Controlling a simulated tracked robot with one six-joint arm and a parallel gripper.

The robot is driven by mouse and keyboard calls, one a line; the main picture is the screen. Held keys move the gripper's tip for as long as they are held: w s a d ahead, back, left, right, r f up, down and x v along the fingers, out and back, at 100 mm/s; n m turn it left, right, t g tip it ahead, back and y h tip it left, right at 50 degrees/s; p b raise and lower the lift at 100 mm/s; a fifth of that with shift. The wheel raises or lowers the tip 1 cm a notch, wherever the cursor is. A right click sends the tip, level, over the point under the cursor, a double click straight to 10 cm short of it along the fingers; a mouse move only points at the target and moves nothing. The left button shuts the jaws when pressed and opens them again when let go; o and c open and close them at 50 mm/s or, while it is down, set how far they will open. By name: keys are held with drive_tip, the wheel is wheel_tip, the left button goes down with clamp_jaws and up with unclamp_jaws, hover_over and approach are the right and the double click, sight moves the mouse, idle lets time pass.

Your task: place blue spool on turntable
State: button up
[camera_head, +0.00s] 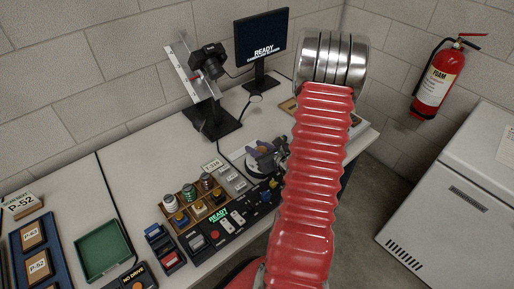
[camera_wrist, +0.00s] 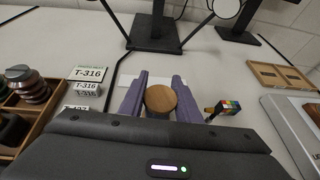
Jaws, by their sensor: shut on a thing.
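My gripper (camera_wrist: 161,84) has its two purple fingers closed around a round piece with a flat brown top (camera_wrist: 160,98). In the head view my gripper (camera_head: 263,151) is over the workbench, right of the spool tray, partly behind my red arm. The wooden tray (camera_head: 191,216) holds several spools with differently coloured parts.
A camera stand (camera_head: 212,119) and a monitor (camera_head: 262,49) stand at the back. A control panel (camera_head: 219,230) with buttons lies in front, and a green tray (camera_head: 102,249) at left. T-316 labels (camera_wrist: 89,73) stand by the spool tray.

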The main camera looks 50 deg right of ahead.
drive_tip(key=shift+f, duration=0.1)
drive_tip(key=o, duration=1)
drive_tip(key=shift+s+r, duration=0.2)
drive_tip(key=shift+s, duration=0.05)
drive_tip(key=v, duration=1.1)
drive_tip(key=shift+s+a+r, duration=0.1)
drive_tip(key=shift+s+r, duration=0.05)
drive_tip(key=shift+s, duration=0.05)
